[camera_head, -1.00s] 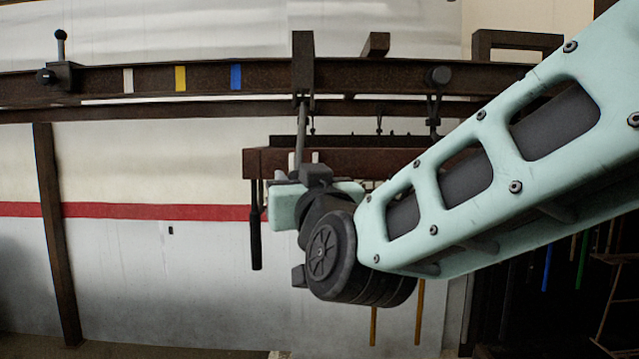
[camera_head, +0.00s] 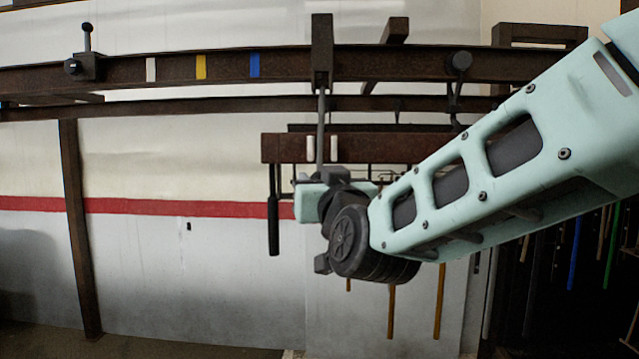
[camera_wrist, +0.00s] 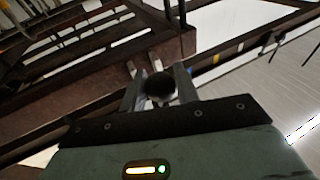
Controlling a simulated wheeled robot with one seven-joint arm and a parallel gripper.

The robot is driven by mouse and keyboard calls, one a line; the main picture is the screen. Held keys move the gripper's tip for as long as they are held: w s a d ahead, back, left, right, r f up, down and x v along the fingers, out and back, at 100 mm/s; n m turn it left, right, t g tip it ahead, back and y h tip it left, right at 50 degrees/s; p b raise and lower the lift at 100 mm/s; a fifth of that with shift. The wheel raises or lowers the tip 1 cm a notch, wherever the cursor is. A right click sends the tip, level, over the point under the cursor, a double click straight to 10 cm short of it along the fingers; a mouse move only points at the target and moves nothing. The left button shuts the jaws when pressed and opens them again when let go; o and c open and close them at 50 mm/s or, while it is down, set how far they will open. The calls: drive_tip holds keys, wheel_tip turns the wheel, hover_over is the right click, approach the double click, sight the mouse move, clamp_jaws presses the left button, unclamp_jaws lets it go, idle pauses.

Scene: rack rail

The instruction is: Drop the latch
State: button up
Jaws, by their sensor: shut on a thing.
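In the head view my wrist hides the fingertips and most of this piece. The latch's lower end and catch are too small to tell.
White, yellow and blue marks (camera_head: 255,66) lie on the rail between latch and rack. The rack hangs from hangers on the rail. A black grip (camera_head: 273,225) hangs at its left end. A brown post (camera_head: 78,220) stands at left. The space below the rail between post and rack is clear.

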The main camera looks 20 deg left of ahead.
drive_tip(key=w+a+f+b, duration=0.1)
drive_tip(key=w+a+f, duration=0.1)
drive_tip(key=w, duration=0.8)
drive_tip(key=shift+f, duration=0.15)
idle(0.5)
drive_tip(key=shift+w, duration=0.1)
drive_tip(key=o, duration=0.9)
drive_tip(key=shift+w, duration=0.1)
drive_tip(key=shift+f, duration=0.1)
drive_tip(key=shift+s+d+b, duration=0.25)
drive_tip(key=shift+s+b, duration=0.4)
drive_tip(key=shift+s, duration=0.55)
drive_tip(key=shift+s+d+b, duration=0.2)
drive_tip(key=shift+s+b, duration=0.5)
drive_tip(key=shift+s, duration=0.5)
drive_tip(key=shift+s+d+b, duration=0.25)
drive_tip(key=shift+s+b, duration=0.4)
drive_tip(key=shift+s, duration=0.55)
